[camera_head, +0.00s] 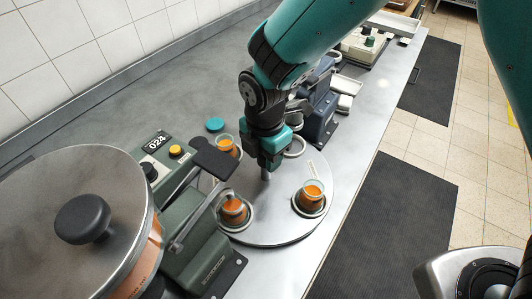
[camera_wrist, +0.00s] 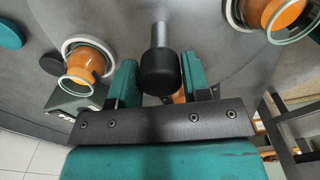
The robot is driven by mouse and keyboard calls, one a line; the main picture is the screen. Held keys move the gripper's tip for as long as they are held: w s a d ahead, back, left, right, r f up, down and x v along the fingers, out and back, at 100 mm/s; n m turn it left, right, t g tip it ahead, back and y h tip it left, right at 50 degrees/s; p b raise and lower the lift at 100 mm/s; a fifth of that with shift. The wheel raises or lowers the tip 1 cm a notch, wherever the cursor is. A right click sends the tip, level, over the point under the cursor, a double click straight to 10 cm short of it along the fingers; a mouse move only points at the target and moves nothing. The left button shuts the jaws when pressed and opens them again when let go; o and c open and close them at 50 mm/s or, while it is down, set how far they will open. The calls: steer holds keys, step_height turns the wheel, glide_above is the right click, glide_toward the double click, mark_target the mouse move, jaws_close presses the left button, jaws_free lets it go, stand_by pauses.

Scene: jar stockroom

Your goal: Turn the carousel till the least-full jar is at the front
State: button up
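The carousel (camera_head: 275,228) is a round grey turntable on the steel counter. Jars with orange contents stand in ring seats near its rim: a right jar (camera_head: 313,192), a lower-left jar (camera_head: 233,208) and a back-left jar (camera_head: 226,145), partly hidden by a black plate. I cannot tell which is least full. My gripper (camera_head: 270,165) points down over the carousel's middle. In the wrist view my gripper (camera_wrist: 160,82) is open, its fingers on either side of a black knob (camera_wrist: 158,73) on a grey post, with visible gaps. Two jars (camera_wrist: 82,67) (camera_wrist: 272,14) also show there.
A green machine (camera_head: 195,235) with a black plate on an arm crowds the carousel's left side. A large lidded pot (camera_head: 75,190) stands at lower left. A dark blue device (camera_head: 318,110) stands behind. A teal lid (camera_head: 215,125) lies on the counter. Floor lies right.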

steer(key=o, duration=0.3)
step_height(320, 180, up, 18)
steer(key=b, duration=0.2)
steer(key=shift+f, duration=0.25)
steer(key=s+d+m+y, duration=0.4)
steer(key=s+d+m, duration=0.9)
steer(key=m, duration=0.6)
steer(key=shift+s+d+r+m, duration=0.3)
steer(key=shift+s+d+r, duration=0.1)
steer(key=shift+s, duration=0.75)
